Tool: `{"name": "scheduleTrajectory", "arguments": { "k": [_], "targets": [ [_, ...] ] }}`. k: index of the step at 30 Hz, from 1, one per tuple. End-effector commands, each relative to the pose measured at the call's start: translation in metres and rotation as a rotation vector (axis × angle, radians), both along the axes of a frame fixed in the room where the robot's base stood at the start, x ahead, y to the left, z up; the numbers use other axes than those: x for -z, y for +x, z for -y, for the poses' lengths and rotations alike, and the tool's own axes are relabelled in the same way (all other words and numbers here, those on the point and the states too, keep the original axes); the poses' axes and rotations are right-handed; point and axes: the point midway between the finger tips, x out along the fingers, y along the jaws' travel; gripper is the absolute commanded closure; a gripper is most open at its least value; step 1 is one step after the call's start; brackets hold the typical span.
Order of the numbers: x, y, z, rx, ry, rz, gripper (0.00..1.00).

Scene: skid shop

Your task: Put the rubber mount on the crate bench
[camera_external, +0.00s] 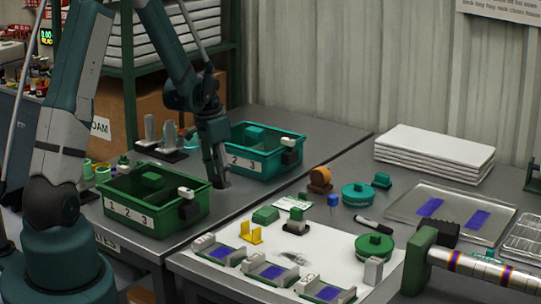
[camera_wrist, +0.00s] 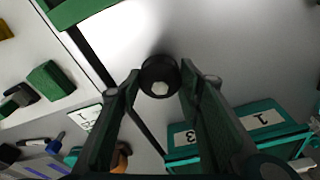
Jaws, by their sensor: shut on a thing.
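The rubber mount (camera_wrist: 159,76) is a short black cylinder with a pale hex bolt in its middle. In the wrist view it sits between the fingertips of my gripper (camera_wrist: 161,82), which is shut on it. In the outside view my gripper (camera_external: 221,181) points down between the green crate and the teal crate, low over the crate bench (camera_external: 232,203). The mount is hard to make out there. A dark shadow lies beside it on the grey top; I cannot tell whether it touches the bench.
The green crate (camera_external: 124,213) stands left of my gripper and the teal crate (camera_external: 268,171) behind it to the right. A second bench (camera_external: 350,152) adjoins across a narrow gap, with a white mat (camera_external: 325,246), several fixtures and green lids. Bare bench lies around my gripper.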

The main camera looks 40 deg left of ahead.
Motion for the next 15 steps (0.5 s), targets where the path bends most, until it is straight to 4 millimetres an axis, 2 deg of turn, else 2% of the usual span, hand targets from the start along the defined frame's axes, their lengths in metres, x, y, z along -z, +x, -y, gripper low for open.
{"name": "scheduleTrajectory", "arguments": {
  "k": [5, 15],
  "targets": [
    [0.003, 0.000, 0.000, 0.000, 0.000, 0.000, 0.79],
    [0.035, 0.000, 0.000, 0.000, 0.000, 0.000, 0.79]
  ]
}}
